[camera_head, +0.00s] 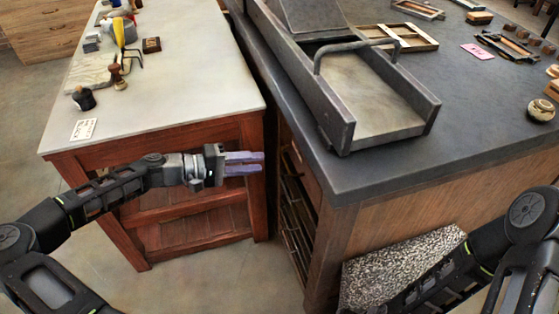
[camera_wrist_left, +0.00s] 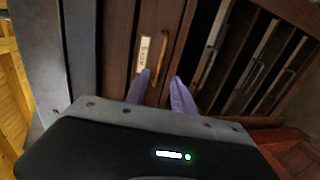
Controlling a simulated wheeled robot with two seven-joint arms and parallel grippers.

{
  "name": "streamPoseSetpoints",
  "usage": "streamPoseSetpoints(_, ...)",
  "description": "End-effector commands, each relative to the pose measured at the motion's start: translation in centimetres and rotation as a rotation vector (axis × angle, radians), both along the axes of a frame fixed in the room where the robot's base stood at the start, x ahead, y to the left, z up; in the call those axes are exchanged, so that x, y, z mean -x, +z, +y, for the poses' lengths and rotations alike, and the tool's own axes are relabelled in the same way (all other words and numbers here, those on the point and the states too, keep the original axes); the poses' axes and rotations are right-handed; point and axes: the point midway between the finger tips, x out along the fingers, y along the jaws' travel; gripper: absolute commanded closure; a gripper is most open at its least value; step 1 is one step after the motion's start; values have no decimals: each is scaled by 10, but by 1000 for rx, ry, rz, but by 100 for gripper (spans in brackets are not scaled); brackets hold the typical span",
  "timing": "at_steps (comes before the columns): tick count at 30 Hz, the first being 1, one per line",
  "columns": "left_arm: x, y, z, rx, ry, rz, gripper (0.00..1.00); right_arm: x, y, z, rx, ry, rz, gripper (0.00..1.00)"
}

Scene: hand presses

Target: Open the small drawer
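A bank of drawers (camera_head: 295,205) is set in the left side of the dark-topped cabinet; in the head view I see it edge-on. In the left wrist view a narrow wooden drawer front (camera_wrist_left: 163,28) with a pale label and a brassy bar handle (camera_wrist_left: 173,48) faces me; it looks shut. My left gripper (camera_head: 262,162) points toward the drawers. In the left wrist view its purple fingers (camera_wrist_left: 161,76) are apart, with the handle's near end ahead of the gap; nothing is visibly held. Contact with the handle cannot be told. My right gripper is out of view.
The dark countertop (camera_head: 370,180) overhangs the drawers and carries a metal press bed (camera_head: 375,95). A red wooden table (camera_head: 190,215) with tools on top stands left, below and behind my left arm. More drawers with handles (camera_wrist_left: 215,30) adjoin. A narrow floor gap separates table and cabinet.

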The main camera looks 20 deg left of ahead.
Motion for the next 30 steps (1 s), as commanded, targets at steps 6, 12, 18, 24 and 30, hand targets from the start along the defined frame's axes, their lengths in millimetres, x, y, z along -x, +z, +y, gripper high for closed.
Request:
streamPoseSetpoints(6, -12, -5, -22, 2, -4, 0, 70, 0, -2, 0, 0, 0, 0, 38)
streamPoseSetpoints(12, -29, -12, -47, 3, -3, 0, 70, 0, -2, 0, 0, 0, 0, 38)
streamPoseSetpoints(18, -38, -16, -62, 0, -1, 0, 70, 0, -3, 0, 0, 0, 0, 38)
streamPoseSetpoints(24, -39, -16, -62, 0, 1, 1, 70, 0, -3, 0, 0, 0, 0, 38)
streamPoseSetpoints(30, -39, -16, -62, 1, 0, 1, 79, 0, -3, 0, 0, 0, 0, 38)
